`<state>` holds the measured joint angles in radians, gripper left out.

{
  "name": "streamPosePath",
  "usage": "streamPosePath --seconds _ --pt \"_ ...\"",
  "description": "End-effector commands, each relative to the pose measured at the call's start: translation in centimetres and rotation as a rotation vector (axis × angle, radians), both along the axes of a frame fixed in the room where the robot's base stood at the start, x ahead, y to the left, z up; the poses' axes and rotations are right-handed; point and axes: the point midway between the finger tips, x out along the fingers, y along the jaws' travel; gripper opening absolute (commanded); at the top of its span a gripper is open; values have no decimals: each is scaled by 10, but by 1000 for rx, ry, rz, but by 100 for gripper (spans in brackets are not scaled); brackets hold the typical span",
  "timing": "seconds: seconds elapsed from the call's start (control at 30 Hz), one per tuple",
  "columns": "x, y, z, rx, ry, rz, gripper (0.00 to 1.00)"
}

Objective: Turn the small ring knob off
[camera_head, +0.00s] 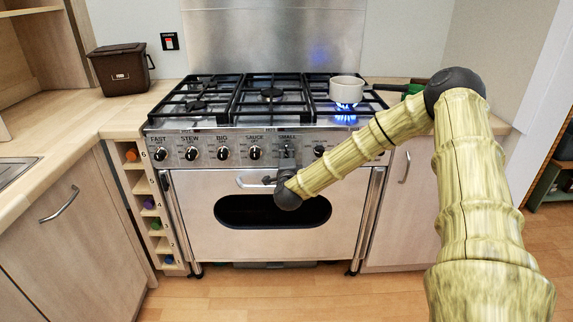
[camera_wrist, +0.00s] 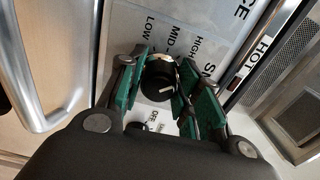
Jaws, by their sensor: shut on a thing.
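The cooker's front panel (camera_head: 205,152) carries a row of black knobs with labels. My gripper (camera_head: 286,150) is at the panel, right of the knob marked SAUCE (camera_head: 254,153). In the wrist view my gripper (camera_wrist: 160,95) has its green-padded fingers on both sides of a black knob (camera_wrist: 158,82) and is shut on it. The knob has a white pointer line. LOW, MID and HIGH are printed beside it, and a label starting "SM" is partly hidden by a finger.
The oven door handle (camera_head: 256,181) is just below my gripper and shows at left in the wrist view (camera_wrist: 40,85). Another knob (camera_head: 320,151) is to the right, near my arm. A dark bin (camera_head: 122,68) stands on the left worktop (camera_head: 70,125). Floor in front is clear.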

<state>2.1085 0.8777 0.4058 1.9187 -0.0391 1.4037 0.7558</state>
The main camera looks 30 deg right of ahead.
Motion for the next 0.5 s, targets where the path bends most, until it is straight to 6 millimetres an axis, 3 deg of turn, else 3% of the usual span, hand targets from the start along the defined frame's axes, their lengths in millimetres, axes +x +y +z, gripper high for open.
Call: streamPosePath --seconds 0.5 --pt "0 -3 -3 398 -250 -4 10"
